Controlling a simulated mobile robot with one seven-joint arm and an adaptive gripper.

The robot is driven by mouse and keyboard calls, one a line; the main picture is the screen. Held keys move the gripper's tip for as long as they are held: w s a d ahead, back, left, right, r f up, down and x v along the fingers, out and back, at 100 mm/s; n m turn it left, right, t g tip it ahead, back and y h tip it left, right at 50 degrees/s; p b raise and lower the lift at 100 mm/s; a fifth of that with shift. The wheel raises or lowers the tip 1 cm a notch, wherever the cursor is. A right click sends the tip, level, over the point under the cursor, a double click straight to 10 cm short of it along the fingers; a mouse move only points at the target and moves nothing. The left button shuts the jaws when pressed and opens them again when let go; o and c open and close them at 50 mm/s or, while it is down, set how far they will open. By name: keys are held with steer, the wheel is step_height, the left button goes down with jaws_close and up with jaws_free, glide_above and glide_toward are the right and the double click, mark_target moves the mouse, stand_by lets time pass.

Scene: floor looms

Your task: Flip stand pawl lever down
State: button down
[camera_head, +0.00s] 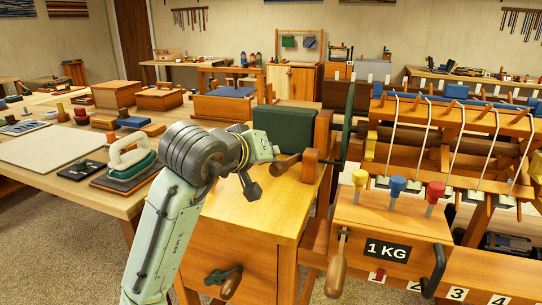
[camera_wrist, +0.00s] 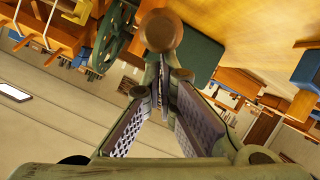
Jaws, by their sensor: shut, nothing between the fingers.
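A brown wooden handle with a rounded end (camera_head: 286,167) sticks out to the left from a small wooden post (camera_head: 310,167) on the stand, beside a thin dark green wheel (camera_head: 346,120). It looks like the pawl lever, though I cannot be sure. My gripper (camera_head: 274,152) is just left of and above this handle. In the wrist view the fingers of my gripper (camera_wrist: 163,72) meet at their tips, shut and empty. A round wooden knob end (camera_wrist: 161,31) lies straight beyond the tips. I cannot tell whether they touch it.
The wooden stand (camera_head: 255,205) carries a dark green block (camera_head: 284,129). A 1 KG box (camera_head: 390,238) with coloured knobs stands to the right, before a loom frame with white cords (camera_head: 428,130). A table with a clothes iron (camera_head: 128,160) is at left.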

steer(key=shift+s+a+f+t+h+b, duration=0.15)
steer(key=shift+s+f+t+b, duration=0.2)
steer(key=shift+f+b, duration=0.75)
steer(key=shift+s+a+f+t+h+b, duration=0.1)
steer(key=shift+s+f+t+b, duration=0.25)
steer(key=shift+f+b, duration=0.7)
steer(key=shift+s+a+f+t+h+b, duration=0.15)
steer(key=shift+s+f+t+b, duration=0.2)
steer(key=shift+f+b, duration=0.75)
steer(key=shift+w+d+r, duration=0.1)
steer(key=shift+d, duration=0.05)
steer(key=shift+r, duration=0.1)
